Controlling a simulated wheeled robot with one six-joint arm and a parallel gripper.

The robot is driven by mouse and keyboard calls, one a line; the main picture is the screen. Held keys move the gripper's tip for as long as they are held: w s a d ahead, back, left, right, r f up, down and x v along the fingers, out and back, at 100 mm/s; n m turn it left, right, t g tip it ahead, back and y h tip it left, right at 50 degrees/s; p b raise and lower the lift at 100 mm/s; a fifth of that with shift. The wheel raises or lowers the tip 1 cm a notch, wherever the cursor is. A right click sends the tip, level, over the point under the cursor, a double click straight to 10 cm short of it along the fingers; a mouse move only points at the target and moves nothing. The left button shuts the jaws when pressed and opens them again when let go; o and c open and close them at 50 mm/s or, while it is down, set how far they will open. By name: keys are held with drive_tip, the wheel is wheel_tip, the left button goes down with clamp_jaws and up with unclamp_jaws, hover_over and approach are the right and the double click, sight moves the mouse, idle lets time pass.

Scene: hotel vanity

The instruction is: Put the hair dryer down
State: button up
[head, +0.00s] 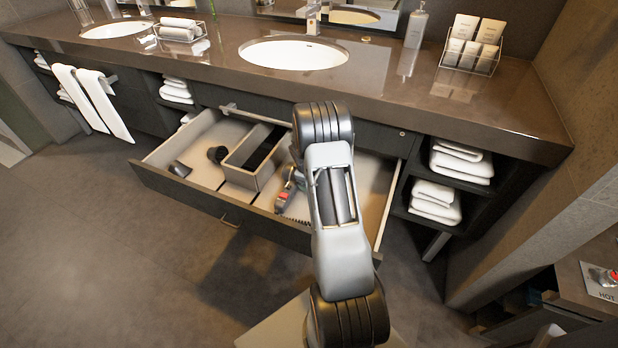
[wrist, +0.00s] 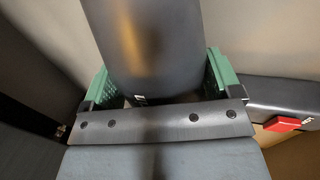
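The hair dryer (wrist: 150,45) is dark grey; in the wrist view its rounded body lies between the green pads of my gripper (wrist: 162,80). Both pads appear to press on its sides. A dark part with a red switch (wrist: 283,124) extends to the right. In the head view, my arm hides the gripper and most of the dryer. A small red and grey part (head: 285,195) shows beside the arm, low in the open drawer (head: 205,195). I cannot tell whether the dryer touches the drawer floor.
An open-topped box (head: 240,178) stands mid-drawer, left of my arm. Small dark items (head: 217,154) lie farther left. The counter (head: 400,85) overhangs the drawer, with a sink (head: 293,54) above. Towels (head: 436,200) fill shelves at right. A plate marked HOT (head: 604,294) is at far right.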

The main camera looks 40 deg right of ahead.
drive_tip(key=shift+o, duration=1.3)
drive_tip(key=shift+r, duration=0.1)
drive_tip(key=p+v, duration=0.2)
drive_tip(key=v, duration=1.1)
drive_tip(key=shift+r+p, duration=0.35)
drive_tip(key=shift+s+a, duration=0.15)
